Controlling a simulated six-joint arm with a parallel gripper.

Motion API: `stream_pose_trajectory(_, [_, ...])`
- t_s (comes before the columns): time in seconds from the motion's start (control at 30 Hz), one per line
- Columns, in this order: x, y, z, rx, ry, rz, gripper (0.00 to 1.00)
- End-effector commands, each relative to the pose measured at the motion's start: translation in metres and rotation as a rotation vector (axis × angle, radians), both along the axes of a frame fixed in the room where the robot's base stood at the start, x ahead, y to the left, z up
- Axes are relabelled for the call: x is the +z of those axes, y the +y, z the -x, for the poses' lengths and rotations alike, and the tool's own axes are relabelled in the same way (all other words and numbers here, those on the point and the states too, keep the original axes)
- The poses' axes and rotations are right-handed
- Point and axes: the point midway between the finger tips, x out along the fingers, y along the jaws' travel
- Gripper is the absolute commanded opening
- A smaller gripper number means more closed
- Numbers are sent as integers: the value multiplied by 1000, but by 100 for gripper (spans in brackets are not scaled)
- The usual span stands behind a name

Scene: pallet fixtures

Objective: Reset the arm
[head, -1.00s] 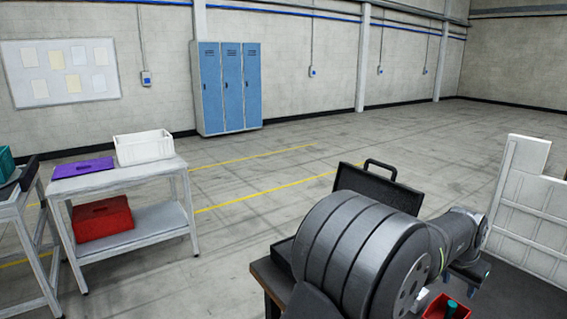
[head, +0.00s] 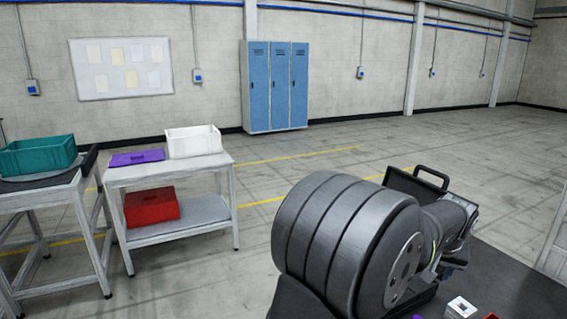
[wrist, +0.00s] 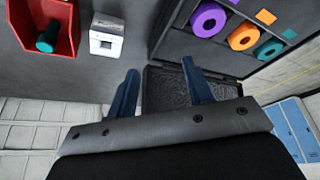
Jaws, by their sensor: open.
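My gripper (wrist: 160,95) shows in the wrist view with its two blue fingers apart and nothing between them. It hangs over the dark work surface, in front of an open black case (wrist: 190,88). In the head view my arm fills the lower right, and the gripper's fingers are mostly hidden behind it. The case's raised lid and handle (head: 431,174) show behind the arm.
In the wrist view a red bin (wrist: 45,30) holds a teal part (wrist: 48,36), beside a white block (wrist: 106,36). Purple (wrist: 208,19), orange (wrist: 243,36) and teal (wrist: 270,53) rings sit on a panel. A cart (head: 170,172) stands left, with a white crate (head: 194,142) on top.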

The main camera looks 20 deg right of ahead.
Motion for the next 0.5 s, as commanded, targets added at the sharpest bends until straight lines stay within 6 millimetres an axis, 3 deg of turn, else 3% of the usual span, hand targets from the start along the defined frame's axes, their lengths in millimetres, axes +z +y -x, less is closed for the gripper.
stream_pose_trajectory(0.5, [0,72,-76,414,-1,0,47])
